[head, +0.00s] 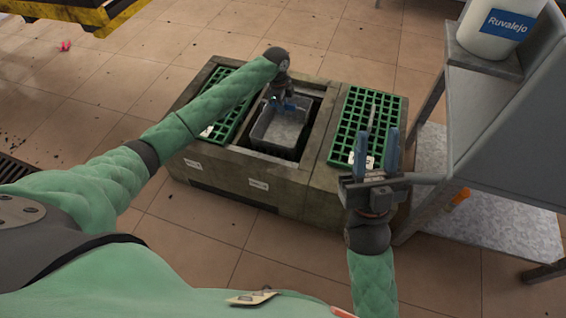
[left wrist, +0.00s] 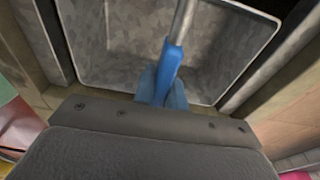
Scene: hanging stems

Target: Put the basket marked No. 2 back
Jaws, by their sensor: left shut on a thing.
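A grey open basket (head: 274,132) is in the middle opening of a concrete block (head: 232,168). I cannot tell whether it rests on the bottom or hangs. My left gripper (head: 288,104) is above it, its blue fingers shut on the basket's bar handle (left wrist: 184,22). In the left wrist view the basket (left wrist: 115,45) looks empty, and the fingers (left wrist: 165,85) hide part of its wall. A small white label (head: 259,184) is on the block's front below the opening; its marking is unreadable. My right gripper (head: 378,155) is open and empty, in front of the right green grate.
Green grates lie over the left (head: 222,105) and right (head: 352,115) parts of the block. At right stands a grey metal stand (head: 500,105) with a white container (head: 498,30) marked Ruvalejo. A yellow-edged platform (head: 95,15) is at upper left. Tiled floor (head: 150,80) is mostly clear.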

